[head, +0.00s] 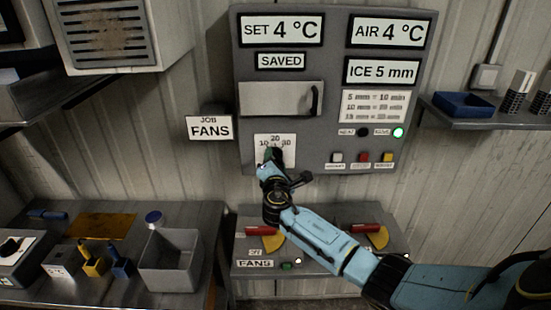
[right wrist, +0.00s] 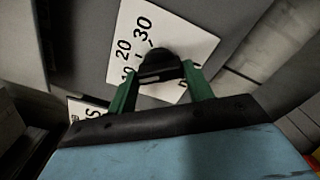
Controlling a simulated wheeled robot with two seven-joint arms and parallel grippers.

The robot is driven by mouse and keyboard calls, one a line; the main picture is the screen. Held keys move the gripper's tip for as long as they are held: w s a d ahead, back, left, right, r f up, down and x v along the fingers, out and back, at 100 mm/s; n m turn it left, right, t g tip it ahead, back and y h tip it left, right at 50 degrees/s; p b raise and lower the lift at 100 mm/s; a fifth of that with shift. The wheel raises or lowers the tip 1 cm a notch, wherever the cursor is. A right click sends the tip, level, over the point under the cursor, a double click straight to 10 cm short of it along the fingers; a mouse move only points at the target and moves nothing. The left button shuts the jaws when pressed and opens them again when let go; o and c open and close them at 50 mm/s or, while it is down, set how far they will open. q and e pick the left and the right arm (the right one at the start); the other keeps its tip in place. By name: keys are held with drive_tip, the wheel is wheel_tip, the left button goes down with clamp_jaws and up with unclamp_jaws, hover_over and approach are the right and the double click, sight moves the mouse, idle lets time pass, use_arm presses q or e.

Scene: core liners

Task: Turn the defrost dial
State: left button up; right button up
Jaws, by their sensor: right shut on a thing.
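The defrost dial is a black knob (right wrist: 158,66) on a white plate (head: 262,139) marked 10, 20 and 30, low on the grey control panel (head: 245,110). My right gripper (head: 271,155) is at the dial and covers most of the knob in the head view. In the right wrist view its green fingers stand on either side of the knob, shut on it. I cannot tell which number the knob points at. The panel displays (head: 383,71) read SET 4 °C, AIR 4 °C, SAVED and ICE 5 mm. My left gripper is not in view.
A table chart (head: 375,106) reads 5 mm = 10 mins, 10 mm = 20 mins and a third line. Below it are a lit green lamp (head: 398,132) and white, red and yellow buttons. A FANS box (head: 320,262) with red handles is below. A grey bin (head: 170,262) is left.

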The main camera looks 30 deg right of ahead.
drive_tip(key=shift+n+p, duration=0.35)
drive_tip(key=shift+n, duration=0.45)
drive_tip(key=o, duration=1)
drive_tip(key=shift+s+a, duration=0.1)
drive_tip(key=v, duration=1.3)
drive_tip(key=shift+s, duration=0.15)
